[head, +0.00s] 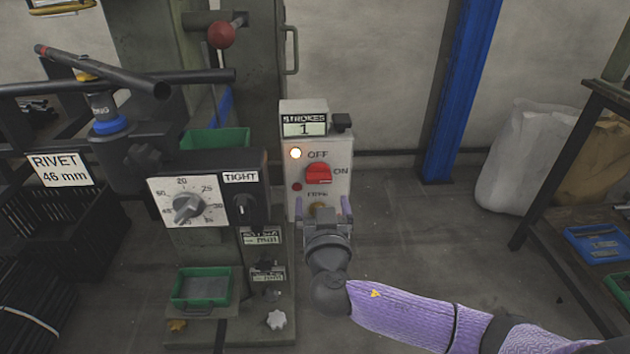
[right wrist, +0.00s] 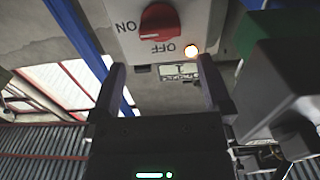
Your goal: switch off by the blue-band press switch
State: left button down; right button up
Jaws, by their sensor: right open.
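A pale switch box (head: 340,150) stands on the press with the blue band (head: 108,124). Its red rotary switch (head: 318,174) has OFF above it and ON to its right; a lower label is partly hidden. I cannot tell surely which label it points to. A lamp (head: 295,153) by OFF glows; a red lamp (head: 297,187) below looks dark. My right gripper (head: 322,205) is open and empty, just below the red switch and apart from it. In the right wrist view the red switch (right wrist: 161,19) lies beyond the open fingers (right wrist: 162,78). My left gripper is not in view.
A counter reading 1 (head: 304,128) tops the box. A dial panel (head: 188,203) and a TIGHT knob (head: 243,206) stand close on the left. Green trays (head: 205,302) sit lower down. A blue post (head: 462,95) rises behind.

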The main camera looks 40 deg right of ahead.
aim_at(319, 182)
jog(key=b+x, duration=0.1)
jog(key=x, duration=0.2)
jog(key=b+x, duration=0.1)
jog(key=x, duration=0.2)
jog(key=shift+w+d+f, duration=0.15)
jog(key=shift+f, duration=0.1)
jog(key=shift+w+d+r+b, duration=0.15)
jog(key=shift+w+d+b, duration=0.05)
jog(key=shift+w+b, duration=0.1)
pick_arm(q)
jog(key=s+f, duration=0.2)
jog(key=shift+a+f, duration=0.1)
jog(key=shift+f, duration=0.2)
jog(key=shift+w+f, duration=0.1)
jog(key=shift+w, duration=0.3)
pick_arm(e)
jog(key=c, duration=1.1)
